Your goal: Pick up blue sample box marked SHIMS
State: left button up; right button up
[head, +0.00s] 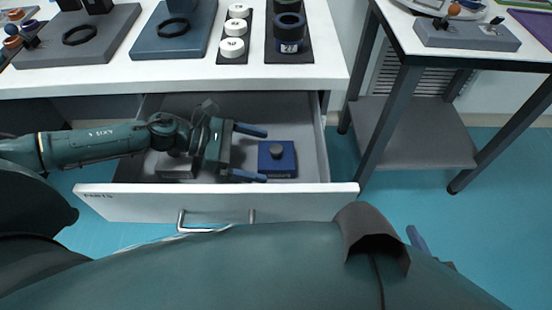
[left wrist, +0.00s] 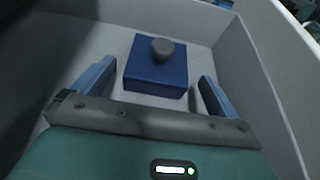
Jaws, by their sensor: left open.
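A blue box (head: 288,165) with a grey round knob on top sits on the floor of the open drawer, towards its right side. It also shows in the left wrist view (left wrist: 155,78). No SHIMS lettering is readable on it. My left gripper (head: 265,154) is inside the drawer, open, its blue fingers pointing right at the box. In the left wrist view the box lies ahead, between the lines of the two fingers, apart from both. One blue finger of my right gripper (head: 417,240) shows at lower right; the rest is hidden behind my own body.
The drawer (head: 130,203) is pulled out, with walls around the box and a handle in front. A grey block (head: 177,167) lies in it under my left arm. The white tabletop (head: 325,68) above holds rings and white discs. A second table (head: 405,42) stands at right.

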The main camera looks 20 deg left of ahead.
aim_at(269, 155)
pick_arm(q)
jog(key=shift+x, duration=3)
jog(key=shift+w+r, duration=0.1)
jog(key=shift+c, duration=0.5)
jog(key=c, duration=1.1)
jog(key=shift+r, duration=0.1)
